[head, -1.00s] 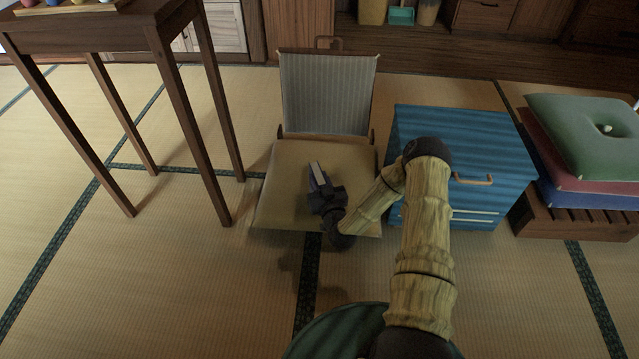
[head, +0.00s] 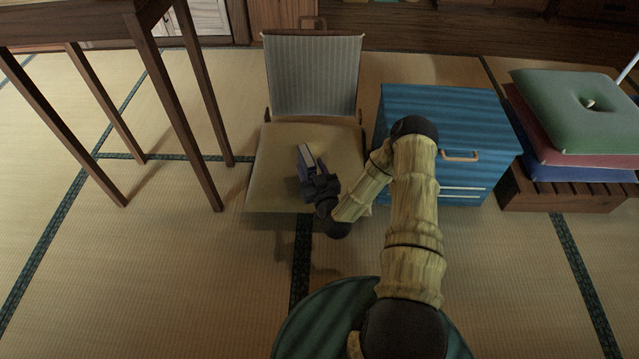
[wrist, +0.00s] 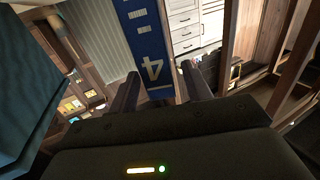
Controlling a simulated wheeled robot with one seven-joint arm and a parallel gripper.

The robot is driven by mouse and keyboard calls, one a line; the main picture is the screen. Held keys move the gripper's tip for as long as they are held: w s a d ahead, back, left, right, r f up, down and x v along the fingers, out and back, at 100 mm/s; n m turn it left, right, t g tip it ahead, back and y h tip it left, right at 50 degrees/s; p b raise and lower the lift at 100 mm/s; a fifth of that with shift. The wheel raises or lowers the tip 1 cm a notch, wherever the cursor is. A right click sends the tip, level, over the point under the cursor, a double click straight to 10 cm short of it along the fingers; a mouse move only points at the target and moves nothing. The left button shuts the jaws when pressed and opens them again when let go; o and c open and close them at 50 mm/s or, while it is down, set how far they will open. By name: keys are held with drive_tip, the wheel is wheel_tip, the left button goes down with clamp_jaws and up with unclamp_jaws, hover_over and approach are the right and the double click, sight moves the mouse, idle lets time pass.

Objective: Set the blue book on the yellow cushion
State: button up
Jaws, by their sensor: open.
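The yellow cushion (head: 270,185) is the seat of a low floor chair with a grey striped backrest. The blue book (head: 301,165) appears to stand upright on it, pale page edges up. In the wrist view the blue book (wrist: 146,35) shows a white number 4 and white marks. My gripper (head: 314,178) is over the front half of the cushion, at the near end of the book. In the wrist view my gripper (wrist: 160,82) has its fingers apart, one to each side of the book, with gaps showing. The book's base is hidden in the head view.
A blue drawer cabinet (head: 440,115) stands right of the chair, close to my arm. Stacked cushions (head: 570,105) lie on a low slatted wooden stand (head: 560,195) at the far right. A tall dark wooden table (head: 70,30) stands at the left. The tatami in front is clear.

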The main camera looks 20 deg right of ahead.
drive_tip(key=s+p, duration=0.3)
drive_tip(key=s, duration=0.6)
drive_tip(key=shift+d, duration=0.35)
wheel_tip(320, 180, up, 10)
drive_tip(key=w+a+n+g+y, duration=0.1)
drive_tip(key=w+n+g, duration=0.25)
drive_tip(key=g, duration=0.55)
drive_tip(key=s+r+m+g+h, duration=0.2)
drive_tip(key=s+r+m+g, duration=0.2)
drive_tip(key=s+r, duration=1.2)
drive_tip(key=s+g, duration=0.2)
drive_tip(key=s, duration=0.2)
drive_tip(key=shift+a, duration=0.15)
